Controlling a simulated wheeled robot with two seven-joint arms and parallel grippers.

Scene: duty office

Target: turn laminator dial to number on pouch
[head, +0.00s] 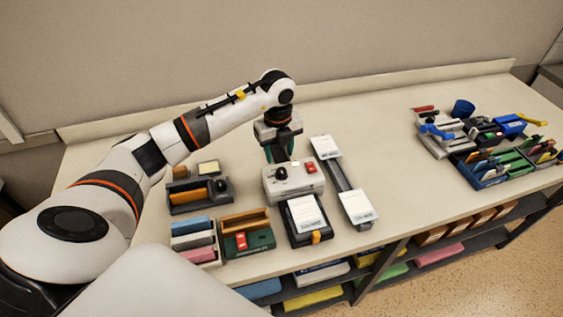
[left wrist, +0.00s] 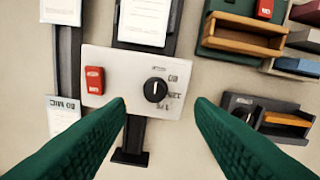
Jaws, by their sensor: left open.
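The laminator (head: 298,188) is a pale box with a black dial (head: 281,174) and a red switch (head: 310,167). In the left wrist view the dial (left wrist: 155,90) has a light, roughly upright pointer line, with small number labels on its right that appear upside down. A white pouch (head: 307,214) lies on the black tray at the laminator's front. A white card (left wrist: 62,112) beside the laminator bears upside-down print that seems to read 80 MIC. My left gripper (left wrist: 160,102) is open and empty, its green fingers above the laminator, either side of the dial and apart from it.
A dark strip (head: 340,177) with white cards at both ends lies right of the laminator. A grey holder (head: 187,207) and a green-and-wood organizer (head: 258,239) stand left. Trays of stationery (head: 490,178) fill the far right; the table between is clear.

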